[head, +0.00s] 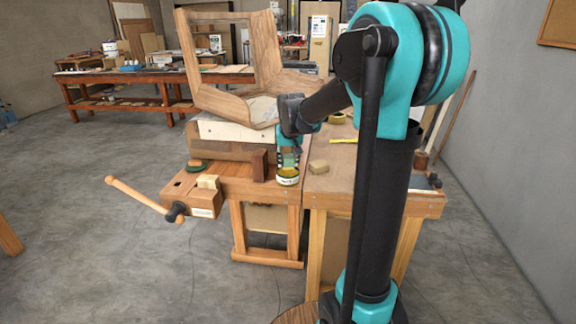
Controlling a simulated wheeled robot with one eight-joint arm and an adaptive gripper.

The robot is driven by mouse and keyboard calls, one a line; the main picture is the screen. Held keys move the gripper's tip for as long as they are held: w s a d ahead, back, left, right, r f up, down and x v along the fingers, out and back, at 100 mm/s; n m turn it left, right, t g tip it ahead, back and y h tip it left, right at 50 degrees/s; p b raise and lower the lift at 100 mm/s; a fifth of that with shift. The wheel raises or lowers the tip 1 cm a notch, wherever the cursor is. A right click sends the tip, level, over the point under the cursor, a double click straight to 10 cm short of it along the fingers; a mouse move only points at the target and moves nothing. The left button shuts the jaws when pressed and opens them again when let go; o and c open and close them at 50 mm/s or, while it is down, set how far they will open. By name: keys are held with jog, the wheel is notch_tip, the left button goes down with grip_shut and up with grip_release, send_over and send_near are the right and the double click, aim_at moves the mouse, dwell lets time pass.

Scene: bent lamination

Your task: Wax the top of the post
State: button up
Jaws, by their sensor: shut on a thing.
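My gripper (288,156) points down over the front of the bench, left of my arm. It is shut on what looks like a small round tin (288,181) with a pale label and yellowish rim, directly at its fingertips. The exact grip is too small to make out. A short dark wooden post (259,165) stands upright just left of the gripper, near the bench's front edge. The tin and the post look apart. I cannot tell whether the tin touches the bench top.
A large bent wooden frame (192,78) rises behind the post. A vise with a long wooden handle (135,194) sticks out at the left. The floor in front is clear.

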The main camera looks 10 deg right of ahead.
aim_at(288, 155)
jog(key=shift+r, duration=2.25)
